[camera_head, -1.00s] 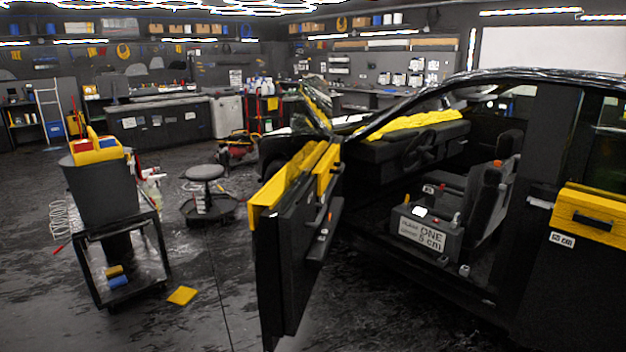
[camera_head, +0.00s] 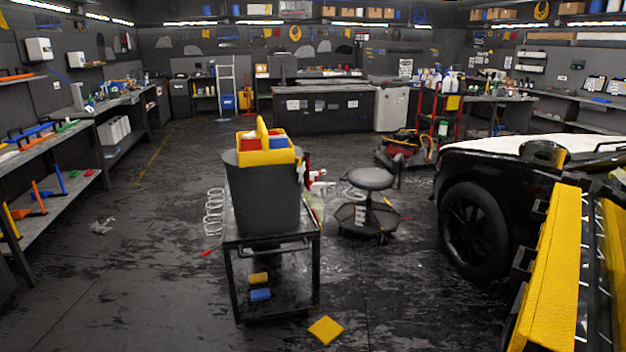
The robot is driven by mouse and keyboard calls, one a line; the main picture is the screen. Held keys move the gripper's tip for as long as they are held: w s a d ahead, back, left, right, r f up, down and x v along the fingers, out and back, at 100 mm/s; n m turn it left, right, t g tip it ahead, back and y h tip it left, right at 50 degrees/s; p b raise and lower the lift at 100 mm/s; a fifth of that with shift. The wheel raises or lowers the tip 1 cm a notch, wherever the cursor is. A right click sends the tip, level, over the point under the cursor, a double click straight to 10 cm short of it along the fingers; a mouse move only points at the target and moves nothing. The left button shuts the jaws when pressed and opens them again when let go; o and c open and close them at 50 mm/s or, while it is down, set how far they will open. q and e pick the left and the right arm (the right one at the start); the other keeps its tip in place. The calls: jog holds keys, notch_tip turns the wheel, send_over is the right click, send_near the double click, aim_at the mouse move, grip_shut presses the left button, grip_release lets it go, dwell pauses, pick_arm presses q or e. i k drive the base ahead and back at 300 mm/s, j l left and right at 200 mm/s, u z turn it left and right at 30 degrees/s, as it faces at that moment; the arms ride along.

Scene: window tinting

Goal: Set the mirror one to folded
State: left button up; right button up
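The black car (camera_head: 480,220) stands at the right edge, with its front wheel (camera_head: 473,228) and white-topped hood (camera_head: 560,146) in view. A door with a yellow cover (camera_head: 548,275) rises large at the lower right and is cut off by the picture edge. I cannot make out a mirror for certain; a small dark part (camera_head: 522,262) sticks out at the left side of the yellow cover, and I cannot tell what it is. Neither of my grippers is in view.
A black cart (camera_head: 270,245) with a bucket (camera_head: 268,195) and yellow caddy (camera_head: 266,150) stands mid-floor. A round stool (camera_head: 370,180) is between it and the car. A yellow cloth (camera_head: 326,330) lies on the floor. Shelves (camera_head: 50,195) line the left; floor between is mostly clear.

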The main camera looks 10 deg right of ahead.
aim_at(543, 154)
jog(key=i+z, duration=0.2)
jog(key=i, duration=0.35)
jog(key=i+j+z, duration=0.15)
jog(key=i, duration=0.35)
jog(key=i+j+z, duration=0.2)
jog(key=i, duration=0.35)
